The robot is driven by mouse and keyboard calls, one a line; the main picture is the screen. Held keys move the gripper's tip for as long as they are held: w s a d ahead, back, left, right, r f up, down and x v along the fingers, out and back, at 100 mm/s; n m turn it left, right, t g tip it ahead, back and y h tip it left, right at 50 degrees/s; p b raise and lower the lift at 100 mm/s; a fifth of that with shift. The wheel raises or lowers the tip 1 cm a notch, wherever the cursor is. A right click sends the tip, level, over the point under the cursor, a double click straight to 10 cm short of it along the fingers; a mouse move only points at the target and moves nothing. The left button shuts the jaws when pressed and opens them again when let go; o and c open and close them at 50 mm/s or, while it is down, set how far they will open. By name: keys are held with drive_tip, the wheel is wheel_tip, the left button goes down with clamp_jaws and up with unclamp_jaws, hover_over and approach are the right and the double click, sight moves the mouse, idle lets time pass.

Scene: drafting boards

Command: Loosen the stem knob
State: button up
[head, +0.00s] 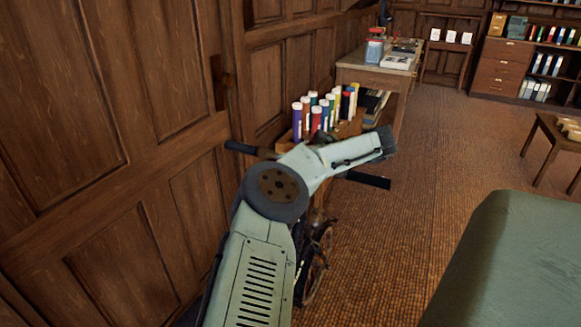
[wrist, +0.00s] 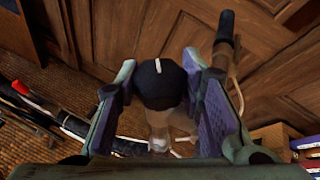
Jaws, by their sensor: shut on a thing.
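In the wrist view, the stem knob (wrist: 160,88) is a dark, faceted cap with a short white line near its upper edge. It sits on top of a pale tan stem (wrist: 165,123). My gripper (wrist: 161,72) has one purple-padded finger on each side of the knob and is shut on it. The white line points roughly up in the picture. In the head view, my arm hides the knob and my fingers. Handlebar ends show there on both sides of my arm, a dark left grip (head: 241,148) and a black right grip (head: 368,180).
A bicycle wheel (head: 320,262) shows below my arm. A wood-panelled wall (head: 150,180) stands close on the left. Behind are a box of coloured tubes (head: 318,117) and a desk (head: 372,72). A green covered surface (head: 515,260) is at right; the floor between is clear.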

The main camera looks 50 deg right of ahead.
drive_tip(key=shift+w+r, duration=0.1)
drive_tip(key=shift+r, duration=0.2)
drive_tip(key=o, duration=0.9)
drive_tip(key=shift+a, duration=0.1)
drive_tip(key=shift+o, duration=1.4)
drive_tip(key=shift+f, duration=0.15)
drive_tip(key=v, duration=1.2)
